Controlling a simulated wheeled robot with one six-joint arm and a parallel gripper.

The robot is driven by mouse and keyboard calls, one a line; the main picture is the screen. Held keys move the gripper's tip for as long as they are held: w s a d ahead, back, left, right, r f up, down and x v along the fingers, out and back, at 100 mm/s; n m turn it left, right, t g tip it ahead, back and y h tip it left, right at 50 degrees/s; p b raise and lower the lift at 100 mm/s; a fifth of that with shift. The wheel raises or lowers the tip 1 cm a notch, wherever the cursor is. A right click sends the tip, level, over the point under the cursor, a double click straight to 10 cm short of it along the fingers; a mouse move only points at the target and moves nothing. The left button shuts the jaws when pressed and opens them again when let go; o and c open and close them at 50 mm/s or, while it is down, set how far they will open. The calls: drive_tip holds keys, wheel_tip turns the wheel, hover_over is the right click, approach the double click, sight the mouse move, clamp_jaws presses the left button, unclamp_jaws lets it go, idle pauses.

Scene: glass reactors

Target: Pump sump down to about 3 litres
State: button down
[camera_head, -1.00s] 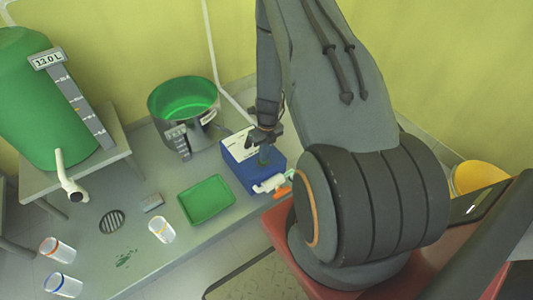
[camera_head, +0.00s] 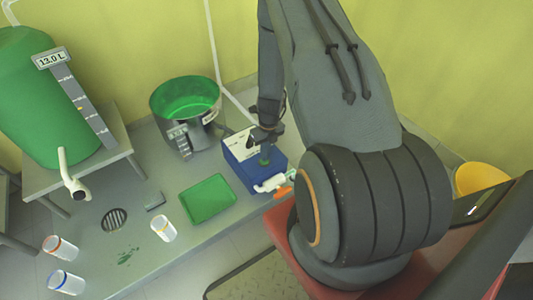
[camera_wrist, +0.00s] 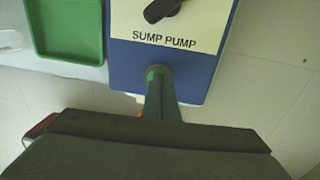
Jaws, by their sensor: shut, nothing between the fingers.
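The sump pump is a blue box (camera_head: 246,172) with a white top panel. In the wrist view the panel (camera_wrist: 198,28) reads SUMP PUMP and bears a black switch (camera_wrist: 163,9). My gripper (camera_head: 264,155) is shut and empty, its tips over the pump's near part. In the wrist view its fingers (camera_wrist: 157,80) end at a green spot below the label; I cannot tell whether they touch it. A dark pot (camera_head: 184,112) with green liquid, probably the sump, stands left of the pump with a small scale on its side.
A green tank (camera_head: 45,105) on a stand has a readout (camera_head: 52,59) that looks like 13.0 L. A yellow bowl (camera_head: 483,178) is at right.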

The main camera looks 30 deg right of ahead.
wheel_tip(320, 180, up, 13)
drive_tip(key=d+p, duration=0.1)
drive_tip(key=p, duration=0.3)
drive_tip(key=shift+d+r, duration=0.2)
drive_tip(key=shift+d, duration=0.05)
drive_tip(key=shift+w, duration=0.15)
